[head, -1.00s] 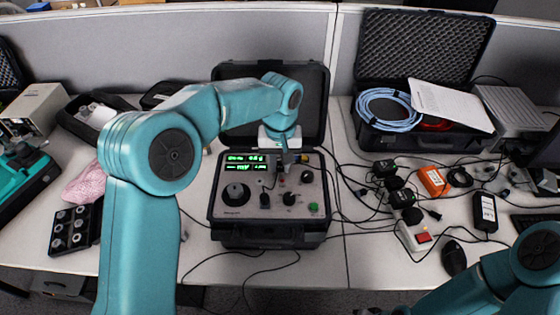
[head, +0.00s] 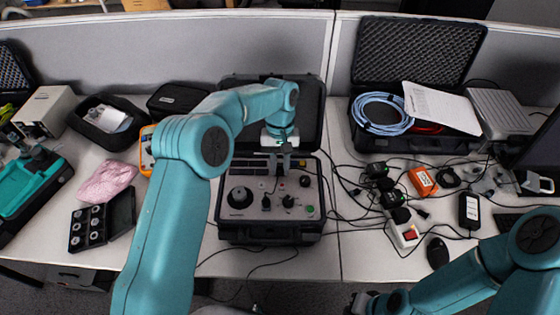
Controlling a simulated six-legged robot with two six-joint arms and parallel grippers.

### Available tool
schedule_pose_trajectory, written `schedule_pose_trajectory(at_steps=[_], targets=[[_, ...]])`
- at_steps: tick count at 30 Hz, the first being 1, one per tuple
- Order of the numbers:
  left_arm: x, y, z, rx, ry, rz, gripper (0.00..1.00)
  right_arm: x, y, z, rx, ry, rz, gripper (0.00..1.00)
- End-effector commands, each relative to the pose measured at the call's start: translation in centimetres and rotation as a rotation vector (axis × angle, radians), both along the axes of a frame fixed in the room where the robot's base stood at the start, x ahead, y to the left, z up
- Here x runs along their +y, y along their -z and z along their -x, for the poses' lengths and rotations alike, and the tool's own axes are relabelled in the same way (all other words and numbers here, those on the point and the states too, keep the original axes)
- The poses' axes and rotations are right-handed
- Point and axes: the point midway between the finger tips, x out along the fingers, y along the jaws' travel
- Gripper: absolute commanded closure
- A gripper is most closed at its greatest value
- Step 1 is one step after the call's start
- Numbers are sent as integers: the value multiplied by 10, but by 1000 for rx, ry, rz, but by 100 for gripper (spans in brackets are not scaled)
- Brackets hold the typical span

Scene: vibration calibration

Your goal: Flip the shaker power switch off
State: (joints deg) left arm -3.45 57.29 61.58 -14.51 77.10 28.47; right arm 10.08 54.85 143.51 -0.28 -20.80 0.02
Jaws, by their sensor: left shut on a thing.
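The shaker is a grey control panel (head: 231,211) in an open black case, with black knobs, a green button and small switches. My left gripper (head: 284,174) points down over the upper right part of the panel. Its fingers are shut on a small part there, apparently the power switch, which they mostly hide. The switch's position cannot be made out. The display area at the panel's upper left is dark. My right gripper (head: 362,301) is low at the bottom edge, away from the shaker, and too small and dark to read.
A power strip with a red switch (head: 410,234), a black mouse (head: 437,252) and many cables lie right of the shaker. An open black case (head: 420,52) stands behind them. A pink cloth (head: 107,181) and a black box of round weights (head: 88,228) lie left.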

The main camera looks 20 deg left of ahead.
Motion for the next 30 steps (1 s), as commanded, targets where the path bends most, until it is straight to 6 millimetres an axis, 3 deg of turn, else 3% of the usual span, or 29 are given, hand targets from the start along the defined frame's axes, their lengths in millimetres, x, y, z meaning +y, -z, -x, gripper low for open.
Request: schedule_pose_trajectory(at_steps=[3,4,6,15,19,25,30], targets=[[1,0,-1,-4,-1,-1,100,0,1,0,0,0,0,100],[1,0,-1,-4,-1,-1,73,0,1,0,0,0,0,100],[0,0,-1,-3,-1,-1,51,0,1,0,0,0,0,100],[0,-1,0,-2,-1,-1,51,0,1,0,0,0,0,100],[1,-11,-4,-5,-1,-1,51,0,3,0,0,0,0,100],[4,-56,-16,-8,-3,0,51,0,6,0,0,0,0,100],[7,-94,-25,-5,-1,0,51,0,-3,0,0,0,0,100]])
